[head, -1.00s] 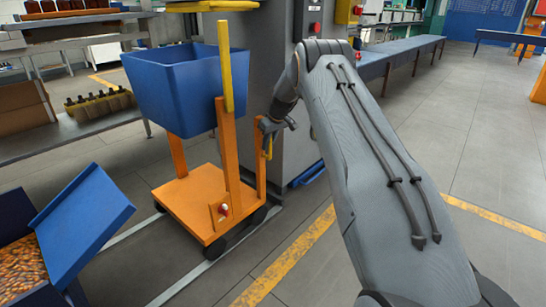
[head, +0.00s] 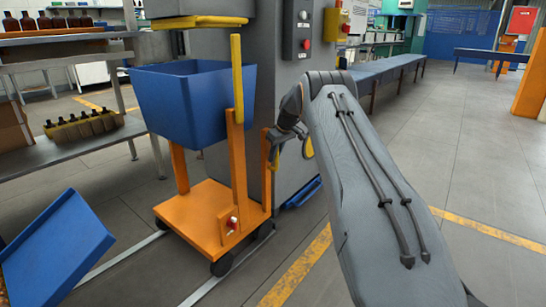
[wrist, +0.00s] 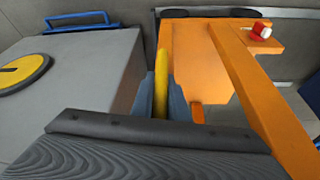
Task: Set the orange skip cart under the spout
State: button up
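The orange skip cart (head: 205,215) stands upright on its wheels left of centre in the head view, carrying a blue bin (head: 195,105). The yellow-edged spout (head: 198,22) of the grey machine hangs above the bin, with a gap between them; I cannot tell their exact depth alignment. My gripper (head: 275,148) is at the cart's right post. In the wrist view, its fingers (wrist: 161,98) are closed around a yellow upright bar (wrist: 162,62) beside the orange deck (wrist: 195,60). The fingertips are partly hidden by the gripper body.
Pale floor rails (head: 120,262) run beside the cart. The grey machine (head: 288,90) stands close behind it. A blue tilted tray (head: 55,255) is at lower left, and a shelf with bottles (head: 85,127) is behind. Floor on the right (head: 470,175) is open, with a yellow line.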

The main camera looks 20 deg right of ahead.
jog(key=o, duration=0.4)
jog(key=shift+w+d, duration=0.25)
jog(key=shift+o, duration=0.2)
jog(key=shift+a+r, duration=0.1)
jog(key=p+v, duration=0.2)
jog(key=v, duration=0.5)
jog(key=shift+s+r, duration=0.2)
jog(key=shift+r, duration=0.1)
